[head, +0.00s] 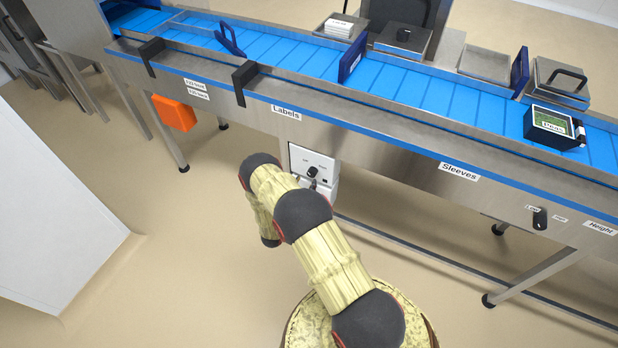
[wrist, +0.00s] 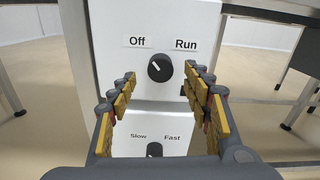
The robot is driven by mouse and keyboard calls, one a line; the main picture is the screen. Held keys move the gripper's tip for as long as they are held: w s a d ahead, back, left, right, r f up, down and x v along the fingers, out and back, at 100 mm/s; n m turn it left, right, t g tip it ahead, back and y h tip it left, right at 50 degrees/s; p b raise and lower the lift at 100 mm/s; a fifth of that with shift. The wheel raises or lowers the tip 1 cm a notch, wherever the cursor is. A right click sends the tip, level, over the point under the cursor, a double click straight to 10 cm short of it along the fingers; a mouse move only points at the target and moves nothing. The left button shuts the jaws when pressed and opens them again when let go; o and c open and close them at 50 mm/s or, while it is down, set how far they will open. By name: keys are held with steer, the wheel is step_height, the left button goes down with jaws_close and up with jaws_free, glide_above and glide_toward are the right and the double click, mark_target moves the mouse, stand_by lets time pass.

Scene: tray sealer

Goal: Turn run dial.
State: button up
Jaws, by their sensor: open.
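The run dial (wrist: 160,68) is a round black knob with a white pointer line, on a white control box. It sits between the labels Off and Run, and its pointer tilts up and left, toward Off. In the head view the dial (head: 312,171) shows small on the box under the conveyor. My gripper (wrist: 160,83) is open and empty, facing the box. Its fingertips stand left and right of the dial in the wrist view, apart from it as far as I can tell.
A second black knob (wrist: 154,150), labelled Slow and Fast, sits below, between my fingers. The conveyor (head: 390,135) runs above the box. A labelled pack (head: 550,125) is on the blue belt. An orange box (head: 174,113) hangs left. Floor in front is clear.

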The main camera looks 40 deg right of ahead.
mark_target(310, 175)
steer(key=shift+b+x, duration=0.45)
steer(key=shift+x, duration=2.25)
steer(key=c, duration=0.3)
steer(key=c, duration=0.7)
steer(key=shift+c, duration=0.7)
